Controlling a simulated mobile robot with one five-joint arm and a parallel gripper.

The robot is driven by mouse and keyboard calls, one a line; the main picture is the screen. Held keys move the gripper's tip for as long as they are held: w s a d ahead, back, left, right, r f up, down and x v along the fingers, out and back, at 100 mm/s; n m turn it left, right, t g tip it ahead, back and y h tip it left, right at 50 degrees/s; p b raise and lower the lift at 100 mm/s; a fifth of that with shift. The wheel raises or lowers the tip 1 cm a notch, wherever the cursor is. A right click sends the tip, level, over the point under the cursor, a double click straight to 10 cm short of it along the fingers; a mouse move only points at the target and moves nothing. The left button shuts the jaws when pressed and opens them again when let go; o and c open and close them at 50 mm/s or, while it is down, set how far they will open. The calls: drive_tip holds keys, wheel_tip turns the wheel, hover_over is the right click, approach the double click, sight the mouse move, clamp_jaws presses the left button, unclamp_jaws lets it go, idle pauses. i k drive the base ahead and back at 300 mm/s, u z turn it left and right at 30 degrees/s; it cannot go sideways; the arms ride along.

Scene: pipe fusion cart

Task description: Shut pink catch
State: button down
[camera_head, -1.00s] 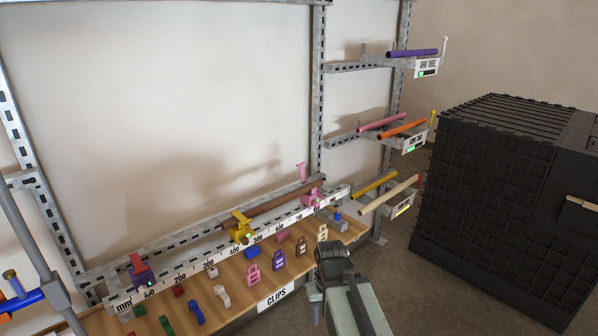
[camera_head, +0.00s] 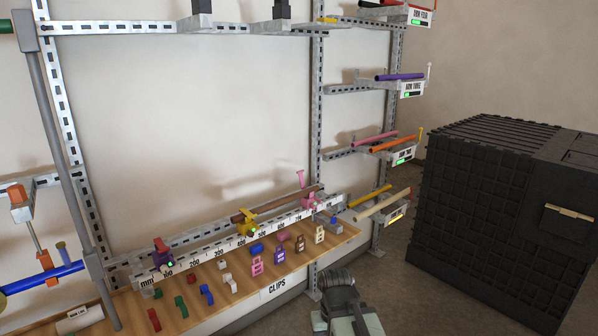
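The pink catch (camera_head: 309,201) sits near the right end of the white millimetre rail (camera_head: 211,247). Its pink lever (camera_head: 300,179) stands up above it, so the catch looks open. A brown pipe (camera_head: 275,203) lies along the rail, its right part at the pink catch. A purple catch (camera_head: 162,255) with a red lever is further left. My arm shows at the bottom centre, well below and apart from the pink catch; my gripper's fingers cannot be seen.
The wooden shelf (camera_head: 215,297) under the rail holds several coloured clips and padlock-shaped tags. Racks with coloured tubes (camera_head: 399,77) stick out at the right of the frame. A large black crate (camera_head: 480,200) stands at the right. Floor between shelf and crate is clear.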

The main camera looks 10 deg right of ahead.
sight(300, 173)
drive_tip(key=u, duration=0.3)
drive_tip(key=i, duration=1.65)
drive_tip(key=z, duration=0.3)
drive_tip(key=k, duration=0.8)
drive_tip(key=z, duration=0.25)
drive_tip(key=i, duration=0.8)
drive_tip(key=u, duration=0.15)
